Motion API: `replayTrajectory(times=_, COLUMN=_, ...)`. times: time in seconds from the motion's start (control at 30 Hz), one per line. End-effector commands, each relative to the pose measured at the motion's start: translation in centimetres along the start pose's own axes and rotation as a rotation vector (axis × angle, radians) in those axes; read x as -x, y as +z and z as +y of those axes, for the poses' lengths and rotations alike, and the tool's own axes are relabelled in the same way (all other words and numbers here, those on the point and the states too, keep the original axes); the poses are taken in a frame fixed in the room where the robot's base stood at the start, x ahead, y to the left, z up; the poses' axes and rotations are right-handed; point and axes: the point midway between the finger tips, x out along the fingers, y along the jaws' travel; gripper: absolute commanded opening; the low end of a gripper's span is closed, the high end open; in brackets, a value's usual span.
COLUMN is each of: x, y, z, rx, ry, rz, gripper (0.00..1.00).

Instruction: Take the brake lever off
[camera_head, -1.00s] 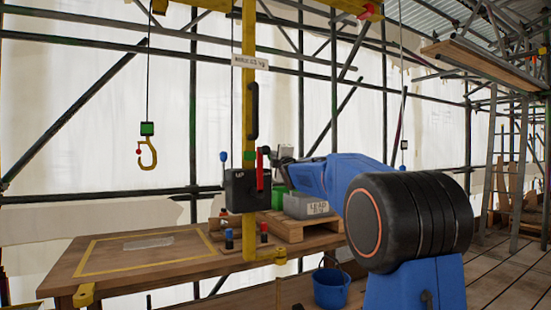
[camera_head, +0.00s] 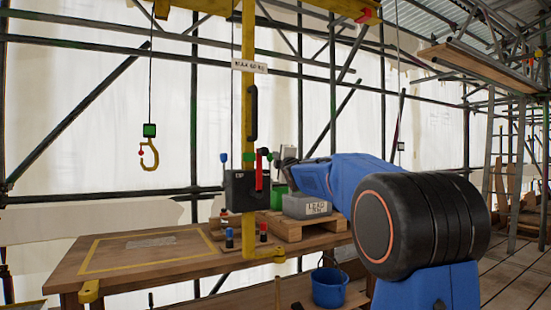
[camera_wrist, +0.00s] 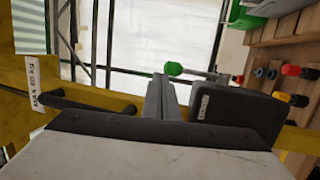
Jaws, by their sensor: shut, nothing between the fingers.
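A dark winch box (camera_head: 247,190) sits on the yellow mast (camera_head: 249,100). A red upright bar (camera_head: 259,172) stands at its right side and looks like the brake lever; I cannot read a label on it. A green knob (camera_head: 275,157) is just right of it. My gripper (camera_head: 284,156) is shut and empty, close to the right of the bar; I cannot tell if it touches. In the wrist view, the grey fingers (camera_wrist: 163,98) point toward the green knob (camera_wrist: 173,68) and the labelled box (camera_wrist: 240,112). The red bar is mostly hidden there.
A yellow hook (camera_head: 149,154) hangs at the left over a wooden bench (camera_head: 180,262). Blue and red pegs stand on the bench beside the mast. A grey lead block (camera_head: 306,206) sits on a pallet (camera_head: 290,229). A blue bucket (camera_head: 330,288) is below.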

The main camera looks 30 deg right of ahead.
Motion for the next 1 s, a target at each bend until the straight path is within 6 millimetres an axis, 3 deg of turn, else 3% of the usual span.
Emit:
replayTrajectory(times=0.4, x=6.0, y=0.0, z=1.3, rx=0.000, ry=-0.001, rz=-0.001, gripper=0.00)
replayTrajectory(times=0.6, x=8.1, y=0.0, z=1.8, rx=-0.001, ry=-0.001, rz=-0.001, gripper=0.00)
replayTrajectory(times=1.0, x=8.8, y=0.0, z=1.9, rx=-0.001, ry=-0.002, rz=-0.001, gripper=0.00)
